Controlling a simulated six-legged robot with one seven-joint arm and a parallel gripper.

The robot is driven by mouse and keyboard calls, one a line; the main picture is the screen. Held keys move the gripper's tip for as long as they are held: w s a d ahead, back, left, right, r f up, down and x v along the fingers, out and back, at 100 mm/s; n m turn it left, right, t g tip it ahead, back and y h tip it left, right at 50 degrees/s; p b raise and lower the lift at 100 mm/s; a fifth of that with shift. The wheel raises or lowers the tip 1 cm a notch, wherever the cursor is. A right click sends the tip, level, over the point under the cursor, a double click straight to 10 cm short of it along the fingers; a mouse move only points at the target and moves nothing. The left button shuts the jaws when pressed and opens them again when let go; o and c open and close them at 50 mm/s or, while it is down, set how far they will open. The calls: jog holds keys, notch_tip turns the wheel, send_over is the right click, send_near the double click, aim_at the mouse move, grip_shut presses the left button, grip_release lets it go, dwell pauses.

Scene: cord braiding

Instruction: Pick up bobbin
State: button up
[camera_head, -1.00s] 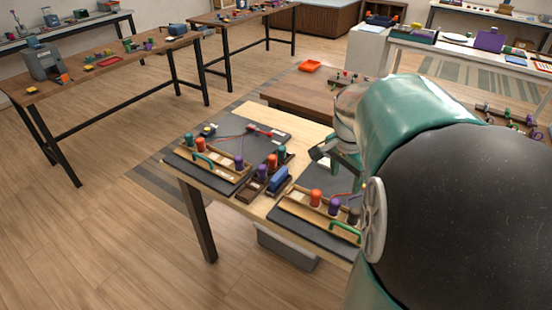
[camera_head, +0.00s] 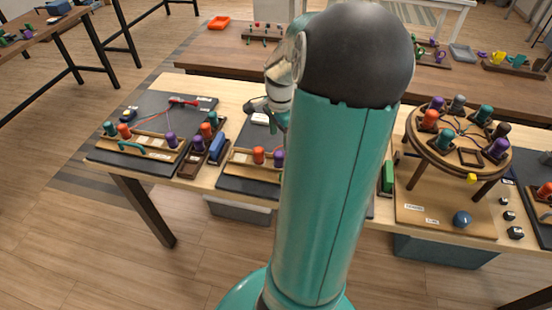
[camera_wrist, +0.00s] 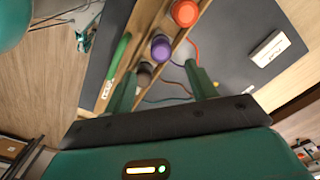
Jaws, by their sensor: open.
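My gripper (camera_wrist: 161,72) is open in the wrist view, its two green fingers apart with nothing held. Beyond and between the fingertips are a purple bobbin (camera_wrist: 160,47) and a dark brown bobbin (camera_wrist: 145,71), standing in a wooden rack (camera_wrist: 142,20). An orange bobbin (camera_wrist: 184,12) stands farther along the rack, at the top edge. In the head view the orange bobbin (camera_head: 259,155) and purple bobbin (camera_head: 279,158) show left of my arm, which hides the rest of that rack.
A green handle (camera_wrist: 118,60) lies along the rack's side. A second rack (camera_head: 150,145) with bobbins stands on the left mat. A round braiding stand (camera_head: 440,165) with several bobbins stands right of my arm. A white block (camera_wrist: 268,48) lies on the dark mat.

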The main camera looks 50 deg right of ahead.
aim_at(279, 154)
notch_tip(279, 154, down, 9)
jog(key=shift+w+r, duration=0.1)
jog(key=c, duration=1.1)
jog(key=shift+r, duration=0.2)
jog(key=shift+r, duration=0.25)
notch_tip(279, 154, up, 2)
jog(key=shift+w+r, duration=0.1)
jog(key=shift+s+a+r, duration=1.05)
jog(key=shift+s+r, duration=0.6)
jog(key=shift+s, duration=0.5)
jog(key=shift+s+a+r, duration=1.1)
jog(key=shift+s+r, duration=0.6)
jog(key=shift+s, duration=0.45)
jog(key=shift+s+a+r, duration=1.05)
jog(key=shift+s+r, duration=0.6)
jog(key=shift+s, duration=0.5)
